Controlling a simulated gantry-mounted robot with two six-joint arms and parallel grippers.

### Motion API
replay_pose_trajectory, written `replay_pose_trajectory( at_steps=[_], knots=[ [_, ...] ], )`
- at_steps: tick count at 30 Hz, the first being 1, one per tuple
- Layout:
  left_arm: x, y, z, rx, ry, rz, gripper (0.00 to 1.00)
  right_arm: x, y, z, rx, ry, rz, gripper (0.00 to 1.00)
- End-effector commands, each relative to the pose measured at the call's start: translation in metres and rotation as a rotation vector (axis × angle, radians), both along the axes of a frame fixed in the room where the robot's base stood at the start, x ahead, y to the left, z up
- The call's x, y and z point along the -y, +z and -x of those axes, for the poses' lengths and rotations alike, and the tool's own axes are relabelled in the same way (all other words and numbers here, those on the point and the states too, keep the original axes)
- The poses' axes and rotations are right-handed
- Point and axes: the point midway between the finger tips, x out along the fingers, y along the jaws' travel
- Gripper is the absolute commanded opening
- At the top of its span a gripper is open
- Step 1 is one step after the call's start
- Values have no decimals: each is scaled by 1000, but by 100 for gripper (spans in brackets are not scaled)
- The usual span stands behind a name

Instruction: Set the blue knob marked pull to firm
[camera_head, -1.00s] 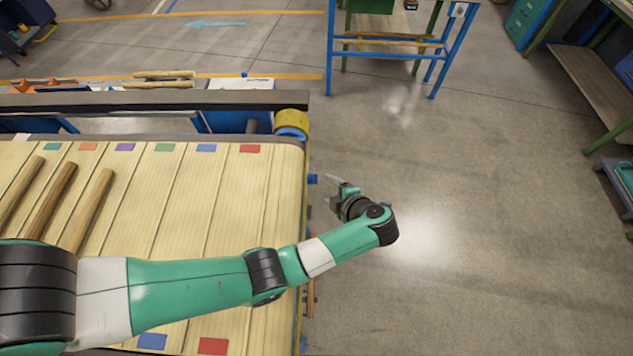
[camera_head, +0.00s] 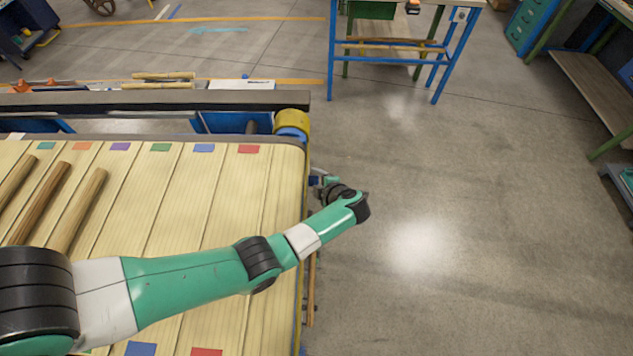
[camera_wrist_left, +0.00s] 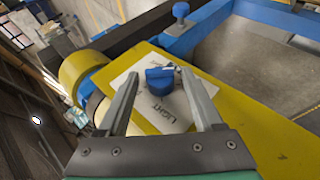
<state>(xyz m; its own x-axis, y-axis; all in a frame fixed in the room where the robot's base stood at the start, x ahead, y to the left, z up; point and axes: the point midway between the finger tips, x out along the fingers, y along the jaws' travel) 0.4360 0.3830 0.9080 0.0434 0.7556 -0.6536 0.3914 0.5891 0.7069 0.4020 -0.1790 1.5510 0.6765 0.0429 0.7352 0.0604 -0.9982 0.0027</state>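In the left wrist view a blue knob (camera_wrist_left: 160,80) sits on a white plate (camera_wrist_left: 172,118) fixed to a yellow panel (camera_wrist_left: 235,128). The word LIGHT shows on the plate near the knob's lower right; other lettering is hidden or too small to read. A pale mark shows at the knob's upper right edge. My left gripper (camera_wrist_left: 158,74) is open, one finger on each side of the knob; I cannot tell whether either touches it. In the head view my left gripper (camera_head: 318,181) is at the belt's right edge, with the knob not clearly visible. My right gripper is not in view.
A second blue knob (camera_wrist_left: 181,11) stands on a blue frame in the wrist view. The slatted belt (camera_head: 185,215) carries several wooden rods at left. A yellow roller end (camera_head: 292,119) is at the belt's far corner.

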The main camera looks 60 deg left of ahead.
Motion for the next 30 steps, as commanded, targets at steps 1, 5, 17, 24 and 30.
replay_pose_trajectory(
  at_steps=[1, 5, 17, 24, 30],
  knots=[
    [0, 0, 0, 0, 0, 0, 56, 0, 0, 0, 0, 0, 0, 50],
    [0, 0, 0, 0, 0, 0, 33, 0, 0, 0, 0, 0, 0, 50],
    [0, 1, 0, -4, 1, 4, 0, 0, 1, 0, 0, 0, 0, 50],
    [-1, 5, -1, -42, 2, 64, 0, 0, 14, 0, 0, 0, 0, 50],
    [-3, 7, -2, -113, 3, 171, 0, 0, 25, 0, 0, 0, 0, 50]
  ],
)
